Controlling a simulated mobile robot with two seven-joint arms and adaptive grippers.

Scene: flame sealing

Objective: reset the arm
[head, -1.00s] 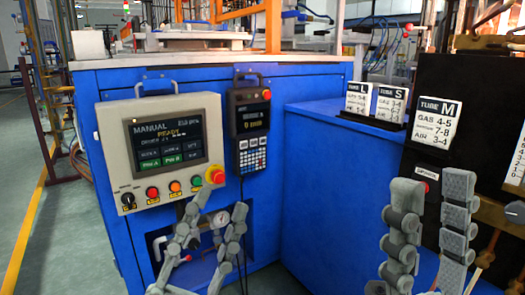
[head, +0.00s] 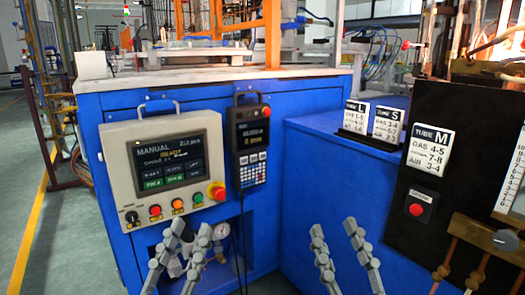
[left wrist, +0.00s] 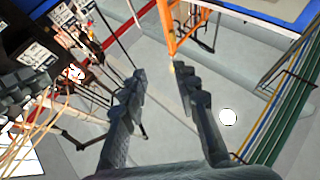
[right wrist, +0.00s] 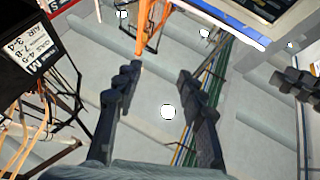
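My left gripper (head: 190,243) is in front of the blue cabinet, below the control panel (head: 165,168). Its two fingers are apart with nothing between them, and they also show apart in the left wrist view (left wrist: 158,82). My right gripper (head: 332,236) is in front of the lower blue cabinet on the right. Its fingers are apart and empty, as the right wrist view (right wrist: 160,80) also shows. Neither gripper touches anything that I can see.
A handheld pendant (head: 248,140) hangs beside the panel. Cards marked L (head: 355,116), S (head: 386,122) and M (head: 431,152) stand on the right. A black box with a red button (head: 417,209) and a burner area with orange hoses (head: 470,270) are at far right. Open floor (head: 22,200) lies left.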

